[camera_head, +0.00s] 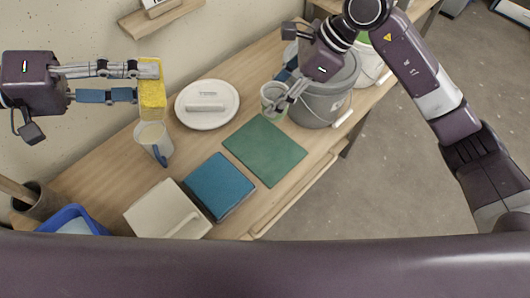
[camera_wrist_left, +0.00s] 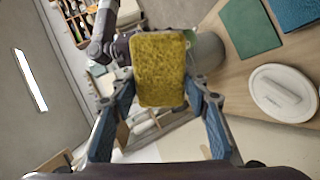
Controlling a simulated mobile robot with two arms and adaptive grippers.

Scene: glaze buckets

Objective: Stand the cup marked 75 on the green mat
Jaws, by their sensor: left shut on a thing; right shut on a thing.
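The green mat (camera_head: 265,151) lies flat and bare on the wooden table; part of it shows in the left wrist view (camera_wrist_left: 250,28). My right gripper (camera_head: 284,100) is shut on a small pale grey-green cup (camera_head: 271,92), just beyond the mat's far corner and beside the grey bucket. I cannot read a mark on the cup, nor tell whether it touches the table. My left gripper (camera_head: 149,83) is shut on a yellow sponge (camera_head: 152,98), held above the table's left side; the sponge fills the middle of the left wrist view (camera_wrist_left: 158,70).
A jug with a blue handle (camera_head: 154,142) stands below the sponge. A white round lid (camera_head: 207,92) lies left of the mat. The grey bucket (camera_head: 322,105) stands behind the mat.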

